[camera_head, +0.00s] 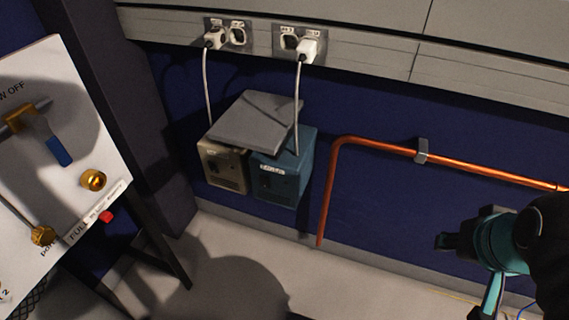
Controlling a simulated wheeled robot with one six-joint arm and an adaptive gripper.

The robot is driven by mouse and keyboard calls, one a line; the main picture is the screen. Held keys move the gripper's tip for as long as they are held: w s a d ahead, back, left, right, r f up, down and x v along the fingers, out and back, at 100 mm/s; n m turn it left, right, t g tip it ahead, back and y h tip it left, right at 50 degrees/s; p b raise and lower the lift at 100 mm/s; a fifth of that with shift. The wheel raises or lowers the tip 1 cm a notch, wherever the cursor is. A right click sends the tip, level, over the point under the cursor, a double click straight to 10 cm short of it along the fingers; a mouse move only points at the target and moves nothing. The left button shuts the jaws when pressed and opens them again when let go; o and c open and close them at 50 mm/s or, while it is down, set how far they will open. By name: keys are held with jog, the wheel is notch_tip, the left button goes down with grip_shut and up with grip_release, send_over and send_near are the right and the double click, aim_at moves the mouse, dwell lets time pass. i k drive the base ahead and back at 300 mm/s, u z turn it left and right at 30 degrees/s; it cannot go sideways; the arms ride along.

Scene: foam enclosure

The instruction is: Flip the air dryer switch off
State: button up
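Two small boxes hang side by side on the dark blue wall under a grey slanted cover (255,122). One is a beige box (222,167); the other is a blue box (281,180) with a white label too small to read. Dark details show on their fronts, but I cannot make out a switch or its position, nor tell which box is the air dryer. My arm (503,243), teal and black, is at the lower right, well apart from the boxes. My gripper cannot be told apart clearly from the dark parts there, so its opening is unclear.
White plugs (309,48) sit in wall sockets above, with cords hanging down to the boxes. An orange pipe (375,146) runs along the wall between the boxes and my arm. A white panel (60,120) with a blue-handled valve stands at left. Some floor (230,270) is clear.

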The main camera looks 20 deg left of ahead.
aim_at(264, 180)
jog(key=u, duration=2.6)
jog(key=k, duration=0.75)
jog(key=z, duration=0.8)
jog(key=i, duration=0.5)
